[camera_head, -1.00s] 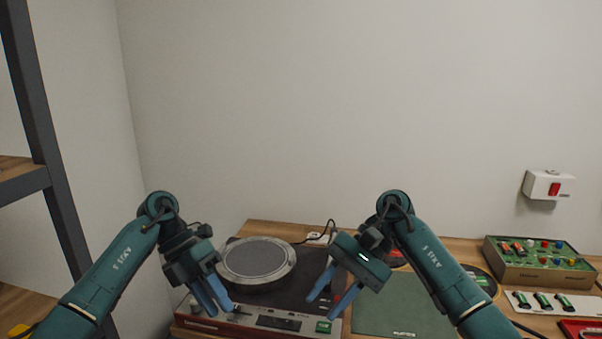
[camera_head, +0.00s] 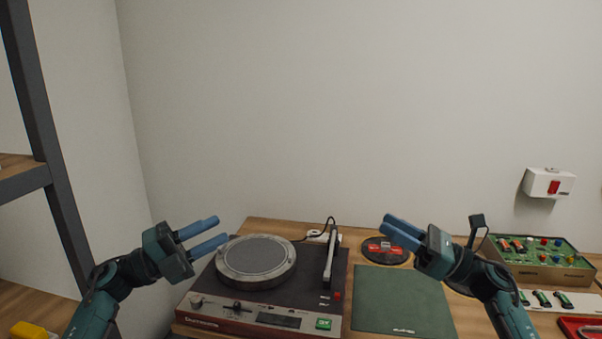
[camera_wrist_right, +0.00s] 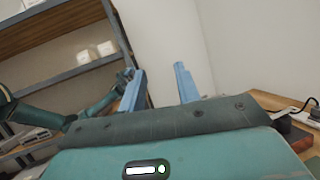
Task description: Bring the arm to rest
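My left gripper (camera_head: 212,231) is at the left of the head view, its two blue fingers apart with nothing between them. It points right, near the turntable's left rear edge in the picture. My right gripper (camera_head: 392,231) is at the right of the head view, its blue fingers pointing up and left over the back of the table. In the right wrist view its fingers (camera_wrist_right: 160,88) stand well apart and empty. My left arm shows at the left of that view.
A turntable (camera_head: 312,285) with a bare platter sits on the wooden table. Right of it are a green mat (camera_head: 405,300), a black record with a red label (camera_head: 385,250) and a green electronics box (camera_head: 540,260). A dark metal shelf (camera_head: 38,110) stands at the left.

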